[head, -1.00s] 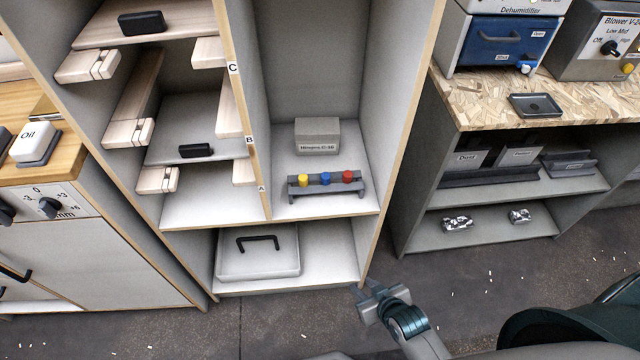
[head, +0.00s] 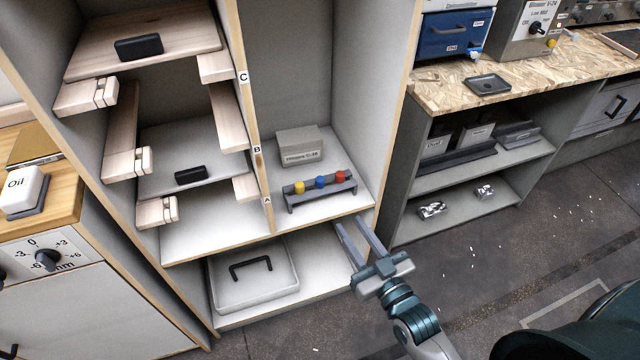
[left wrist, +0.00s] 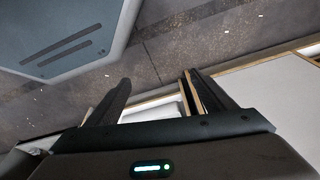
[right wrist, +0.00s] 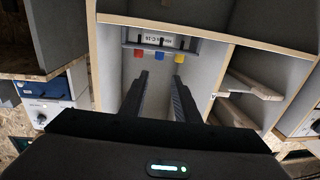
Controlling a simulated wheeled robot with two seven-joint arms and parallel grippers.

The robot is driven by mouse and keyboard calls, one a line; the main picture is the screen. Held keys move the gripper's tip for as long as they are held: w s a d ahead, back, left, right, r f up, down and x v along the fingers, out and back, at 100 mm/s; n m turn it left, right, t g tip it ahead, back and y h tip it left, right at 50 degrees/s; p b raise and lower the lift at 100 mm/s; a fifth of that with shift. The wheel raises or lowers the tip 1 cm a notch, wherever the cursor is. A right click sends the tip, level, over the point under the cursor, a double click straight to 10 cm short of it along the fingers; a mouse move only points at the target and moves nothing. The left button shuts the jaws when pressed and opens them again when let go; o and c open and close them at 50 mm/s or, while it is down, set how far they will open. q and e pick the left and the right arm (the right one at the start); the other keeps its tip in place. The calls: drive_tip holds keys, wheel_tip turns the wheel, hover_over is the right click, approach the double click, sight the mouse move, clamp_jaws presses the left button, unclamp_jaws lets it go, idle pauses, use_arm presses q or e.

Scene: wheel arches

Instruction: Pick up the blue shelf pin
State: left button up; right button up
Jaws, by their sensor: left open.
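The blue shelf pin (head: 320,182) stands in the middle of a grey rack (head: 312,199), between a yellow pin (head: 299,187) and a red pin (head: 340,176). The rack is on the shelf of the middle bay. My right gripper (head: 358,221) is open and empty, in front of that bay, lower and to the right of the rack. In the right wrist view the blue pin (right wrist: 159,56) shows beyond and between the open fingertips (right wrist: 160,80), well apart from them. My left gripper (left wrist: 157,82) is open and empty, seen only in the left wrist view.
A grey labelled box (head: 299,146) stands behind the rack. The bay's wooden-edged side panel (head: 390,120) is close to my right gripper. A white tray (head: 252,283) with a black handle sits below.

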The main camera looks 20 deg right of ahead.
sight(322, 184)
drive_tip(key=w, duration=0.3)
drive_tip(key=w+a, duration=0.1)
drive_tip(key=w, duration=0.7)
drive_tip(key=shift+w+a, duration=0.25)
drive_tip(key=shift+a, duration=0.15)
use_arm(q)
drive_tip(key=shift+a+f, duration=0.1)
drive_tip(key=shift+f, duration=0.65)
use_arm(e)
drive_tip(key=shift+w+f, duration=0.1)
drive_tip(key=shift+w, duration=0.15)
drive_tip(key=shift+w, duration=0.1)
drive_tip(key=shift+w+a+p, duration=0.1)
drive_tip(key=shift+w+p, duration=0.2)
drive_tip(key=shift+w, duration=0.35)
drive_tip(key=w, duration=0.3)
drive_tip(key=shift+a+f, duration=0.1)
drive_tip(key=shift+f, duration=0.1)
use_arm(q)
drive_tip(key=shift+s+f, duration=0.15)
drive_tip(key=shift+f, duration=0.1)
use_arm(e)
drive_tip(key=shift+w+a, duration=0.1)
drive_tip(key=shift+w, duration=0.25)
